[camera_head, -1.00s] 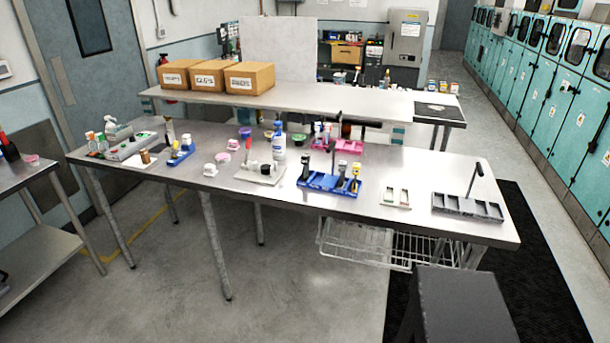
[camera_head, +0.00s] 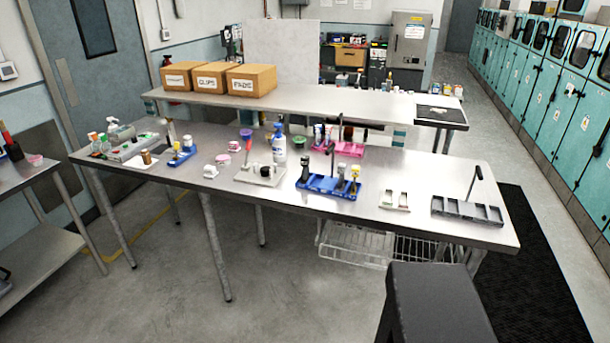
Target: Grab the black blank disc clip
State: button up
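I cannot make out for certain which item is the black blank disc clip at this size. A small black item (camera_head: 266,171) sits on a pale tray (camera_head: 252,179) in the middle of the front steel table. A dark round item (camera_head: 348,133) stands at the pink holder (camera_head: 350,150) farther back. My gripper is not in view.
Boxes (camera_head: 250,80) stand on the rear bench. Open floor (camera_head: 150,290) lies in front.

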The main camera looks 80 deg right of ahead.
aim_at(304, 159)
jog(key=u, duration=0.05)
jog(key=k, duration=1.55)
jog(key=z, duration=1.8)
jog(key=i, duration=0.8)
jog(key=u, duration=0.1)
